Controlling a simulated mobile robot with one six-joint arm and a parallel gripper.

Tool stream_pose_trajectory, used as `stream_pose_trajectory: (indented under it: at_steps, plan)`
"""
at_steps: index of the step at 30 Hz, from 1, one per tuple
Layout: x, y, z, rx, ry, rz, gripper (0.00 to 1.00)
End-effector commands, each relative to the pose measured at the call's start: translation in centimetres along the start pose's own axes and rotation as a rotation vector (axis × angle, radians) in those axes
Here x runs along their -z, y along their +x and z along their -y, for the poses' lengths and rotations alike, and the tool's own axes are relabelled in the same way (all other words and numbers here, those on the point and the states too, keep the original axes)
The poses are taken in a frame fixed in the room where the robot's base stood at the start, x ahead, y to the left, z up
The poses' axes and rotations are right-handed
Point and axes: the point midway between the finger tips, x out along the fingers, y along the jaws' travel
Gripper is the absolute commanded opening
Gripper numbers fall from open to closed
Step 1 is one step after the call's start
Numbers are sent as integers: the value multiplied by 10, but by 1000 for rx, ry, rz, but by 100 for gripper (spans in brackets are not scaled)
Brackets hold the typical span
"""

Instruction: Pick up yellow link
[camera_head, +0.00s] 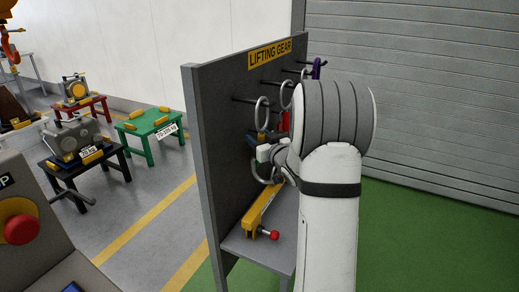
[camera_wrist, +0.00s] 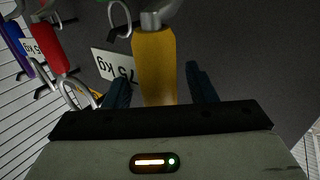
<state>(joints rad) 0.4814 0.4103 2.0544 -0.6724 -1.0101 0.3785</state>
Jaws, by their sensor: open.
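The yellow link (camera_wrist: 155,55) hangs in the wrist view, with a grey metal fitting at its top end. My gripper (camera_wrist: 158,80) is open, with one dark finger on each side of the yellow link. The link's lower end is hidden behind the gripper body, and I cannot tell whether a finger touches it. In the head view my arm hides most of the hanging gear, and the link cannot be made out for certain.
The lifting gear board (camera_head: 222,120) carries pegs with metal rings. A yellow bar with a red knob (camera_head: 262,212) lies on its lower shelf. In the wrist view, a red link (camera_wrist: 48,48) and a blue-purple link (camera_wrist: 15,40) hang to the left, near a white weight label (camera_wrist: 110,65).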

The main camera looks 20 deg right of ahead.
Motion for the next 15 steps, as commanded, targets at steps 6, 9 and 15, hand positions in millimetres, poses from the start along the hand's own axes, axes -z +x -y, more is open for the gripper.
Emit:
stream_pose_trajectory:
  at_steps: [6, 9, 15]
  plan:
    - [0, 0, 0, -1, 0, 0, 46]
    - [0, 0, 0, -1, 0, 0, 38]
    - [0, -1, -1, -1, 0, 0, 21]
